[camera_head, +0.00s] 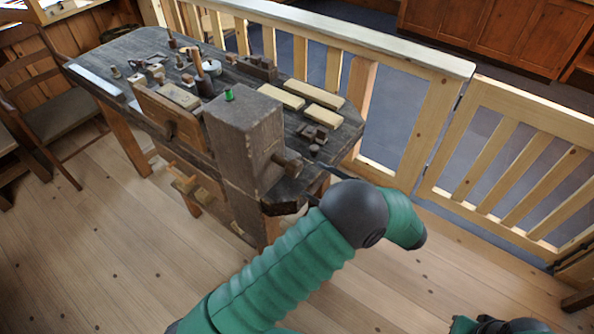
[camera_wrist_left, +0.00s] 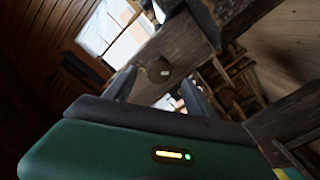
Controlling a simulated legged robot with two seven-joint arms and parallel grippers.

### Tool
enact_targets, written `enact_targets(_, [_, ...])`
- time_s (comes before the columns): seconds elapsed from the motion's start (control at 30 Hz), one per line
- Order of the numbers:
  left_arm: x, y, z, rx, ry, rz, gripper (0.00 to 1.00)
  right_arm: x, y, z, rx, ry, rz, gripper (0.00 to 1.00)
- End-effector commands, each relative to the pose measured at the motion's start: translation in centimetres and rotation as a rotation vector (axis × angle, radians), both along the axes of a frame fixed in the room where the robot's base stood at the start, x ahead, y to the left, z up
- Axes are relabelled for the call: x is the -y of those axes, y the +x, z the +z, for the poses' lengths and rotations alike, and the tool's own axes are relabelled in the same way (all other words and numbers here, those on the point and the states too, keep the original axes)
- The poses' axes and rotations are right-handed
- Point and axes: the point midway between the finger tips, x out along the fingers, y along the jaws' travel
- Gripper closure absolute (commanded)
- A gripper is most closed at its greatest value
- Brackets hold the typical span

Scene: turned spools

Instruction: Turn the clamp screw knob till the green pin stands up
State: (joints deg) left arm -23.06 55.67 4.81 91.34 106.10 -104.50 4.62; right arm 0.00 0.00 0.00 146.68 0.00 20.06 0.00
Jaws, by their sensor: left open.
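The clamp screw knob (camera_head: 287,163) is a short brown wooden piece on the right side of a tall grey-brown wooden block (camera_head: 238,125). The small green pin (camera_head: 229,95) is on the block's top; it is too small to judge its tilt. My left gripper (camera_head: 311,182) is open beside the knob, its dark fingers pointing at the block and partly hidden by my arm. In the left wrist view a round dark knob (camera_wrist_left: 158,70) shows beyond and between the two spread fingertips (camera_wrist_left: 160,80).
The workbench (camera_head: 120,55) carries several small tools and a mallet behind the block. Pale wooden bars (camera_head: 281,97) lie at its right end. A wooden railing (camera_head: 400,55) runs behind the bench. The plank floor (camera_head: 110,260) in front is clear.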

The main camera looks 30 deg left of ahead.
Motion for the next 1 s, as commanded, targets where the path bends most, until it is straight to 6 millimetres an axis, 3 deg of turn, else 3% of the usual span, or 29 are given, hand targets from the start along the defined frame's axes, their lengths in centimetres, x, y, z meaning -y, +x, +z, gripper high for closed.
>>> enact_targets(0.1, [3.3, -0.2, -0.2, 0.000, -0.001, -0.003, 0.36, 0.0, 0.0, -0.4, 0.000, 0.000, 0.000, 1.00])
enact_targets(0.3, [6.6, -0.5, -0.2, -0.001, -0.001, -0.001, 0.36, 0.0, 0.0, -0.6, 0.000, 0.000, 0.000, 1.00])
enact_targets(1.0, [7.1, -0.5, -0.1, -0.002, 0.000, 0.000, 0.36, 0.0, 0.0, -0.6, 0.000, 0.000, 0.000, 1.00])
